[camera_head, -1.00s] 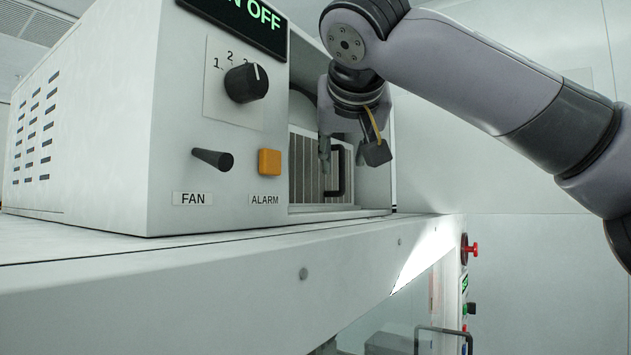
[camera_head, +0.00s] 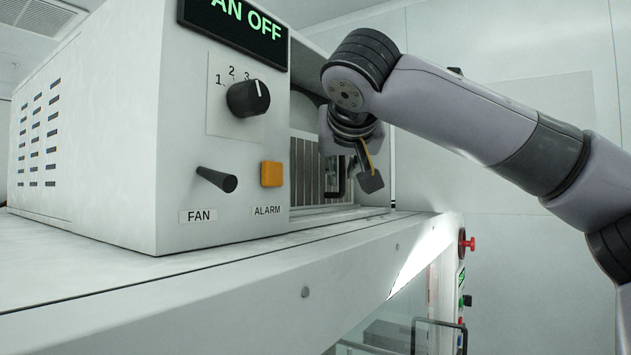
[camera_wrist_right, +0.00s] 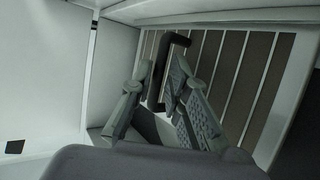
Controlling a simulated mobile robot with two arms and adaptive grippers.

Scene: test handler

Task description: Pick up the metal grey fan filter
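The grey fan filter (camera_head: 304,165) is a slatted panel standing inside the open bay of the machine housing. In the right wrist view its striped face (camera_wrist_right: 230,70) fills the upper right, with a black bar handle (camera_wrist_right: 167,60). My right gripper (camera_wrist_right: 158,88) is open, its two fingers on either side of the handle with a gap between them. I cannot tell whether either finger touches it. In the head view my right gripper (camera_head: 341,165) is in front of the filter and partly hides its handle. My left gripper is not in view.
The housing's front panel carries a black knob (camera_head: 248,98), a fan lever (camera_head: 216,179) and an orange alarm button (camera_head: 271,174). The bay's side walls stand close around my right gripper. A red button (camera_head: 467,241) is on the lower front right.

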